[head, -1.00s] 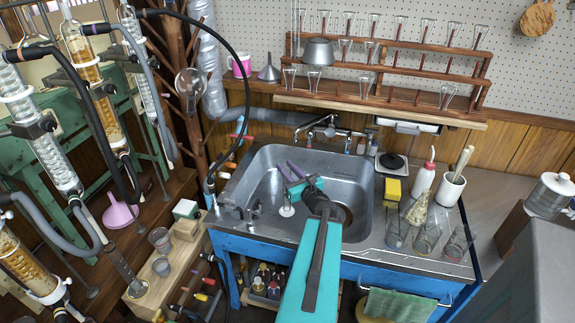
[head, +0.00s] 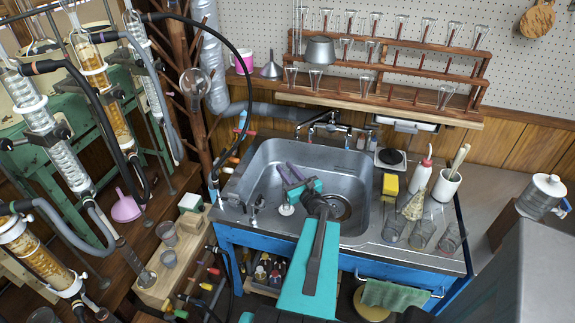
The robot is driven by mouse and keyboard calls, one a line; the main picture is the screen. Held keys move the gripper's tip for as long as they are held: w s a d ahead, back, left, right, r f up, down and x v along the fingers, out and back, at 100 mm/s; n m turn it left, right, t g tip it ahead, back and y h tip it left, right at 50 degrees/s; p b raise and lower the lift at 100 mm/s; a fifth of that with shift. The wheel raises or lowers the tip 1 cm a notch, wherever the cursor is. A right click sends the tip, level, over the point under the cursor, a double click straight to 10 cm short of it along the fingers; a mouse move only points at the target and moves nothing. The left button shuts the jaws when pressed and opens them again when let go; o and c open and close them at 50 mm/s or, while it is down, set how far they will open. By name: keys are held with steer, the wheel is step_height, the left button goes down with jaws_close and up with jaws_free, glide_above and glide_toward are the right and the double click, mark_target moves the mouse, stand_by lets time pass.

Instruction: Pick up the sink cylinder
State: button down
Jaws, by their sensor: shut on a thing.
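The cylinder's upper part is mostly hidden by the fingers or lost in the grey. I cannot tell whether the foot touches the sink floor. My teal arm covers the sink's front edge.
The faucet (head: 328,126) stands behind the sink. A yellow sponge (head: 390,184), a white squeeze bottle (head: 420,176) and several glass beakers (head: 422,235) crowd the right counter. Small valves (head: 254,205) stand at the sink's left rim. Glass columns and hoses fill the left side.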

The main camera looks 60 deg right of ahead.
steer(key=shift+s+a+r+p, duration=0.1)
steer(key=shift+s+a+p, duration=0.15)
steer(key=shift+a+p, duration=0.7)
steer(key=shift+s+a+p, duration=0.2)
steer(key=shift+a+p, duration=0.35)
steer(key=shift+p, duration=0.75)
steer(key=shift+s+a+p, duration=0.15)
steer(key=shift+a+p, duration=0.2)
steer(key=shift+p, duration=0.1)
step_height(320, 180, up, 5)
steer(key=p, duration=0.5)
